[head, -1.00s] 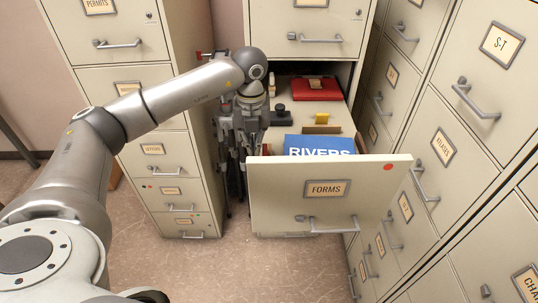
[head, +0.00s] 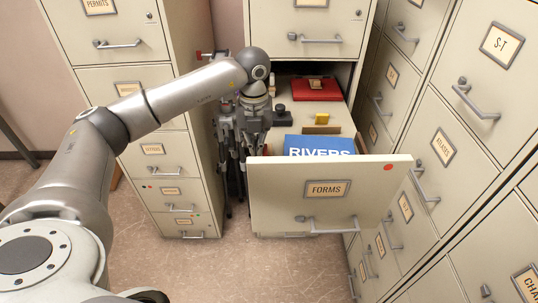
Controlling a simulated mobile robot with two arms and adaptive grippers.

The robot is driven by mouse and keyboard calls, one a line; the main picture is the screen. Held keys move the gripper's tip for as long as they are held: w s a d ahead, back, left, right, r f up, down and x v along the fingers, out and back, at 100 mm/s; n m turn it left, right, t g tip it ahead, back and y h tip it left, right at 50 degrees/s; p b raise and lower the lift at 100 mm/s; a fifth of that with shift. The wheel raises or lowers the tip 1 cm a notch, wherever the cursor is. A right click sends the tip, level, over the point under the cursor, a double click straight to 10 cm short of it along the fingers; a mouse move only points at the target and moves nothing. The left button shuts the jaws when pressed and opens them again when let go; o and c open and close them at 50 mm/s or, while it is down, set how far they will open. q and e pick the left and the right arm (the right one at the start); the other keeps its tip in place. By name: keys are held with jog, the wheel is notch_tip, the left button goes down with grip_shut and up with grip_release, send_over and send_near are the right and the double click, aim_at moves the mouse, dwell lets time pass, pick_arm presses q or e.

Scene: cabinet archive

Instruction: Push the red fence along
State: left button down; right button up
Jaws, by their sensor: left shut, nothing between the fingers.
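The open drawer labelled FORMS (head: 270,205) juts out from the middle cabinet. A flat red piece (head: 316,90) with a small tan tab lies at the back of this drawer; I cannot tell for certain whether it is the red fence. My left gripper (head: 252,148) points down at the drawer's left side, in front and left of the red piece and apart from it. It is shut and empty; its fingertips are hard to pick out against dark tripod-like legs behind. My right gripper is not in view.
A blue RIVERS book (head: 318,146) stands behind the drawer front. A yellow-tabbed divider (head: 322,120) and a dark knob (head: 281,109) are farther back. Closed cabinets (head: 440,150) line the right, and another cabinet (head: 165,150) stands close on the left. The floor (head: 200,268) in front is clear.

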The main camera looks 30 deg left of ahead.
pick_arm(q)
jog(key=shift+w+d, duration=0.45)
jog(key=shift+d, duration=0.3)
jog(key=shift+w+d, duration=0.4)
jog(key=shift+d, duration=0.3)
jog(key=shift+w+d, duration=0.45)
jog(key=shift+d, duration=0.3)
jog(key=shift+s+a, duration=0.1)
jog(key=shift+a, duration=0.05)
jog(key=shift+s+a, duration=0.1)
jog(key=shift+a, duration=0.1)
jog(key=shift+r, duration=0.1)
notch_tip(320, 180, up, 7)
jog(key=p, duration=0.4)
notch_tip(320, 180, up, 12)
jog(key=shift+a, duration=0.1)
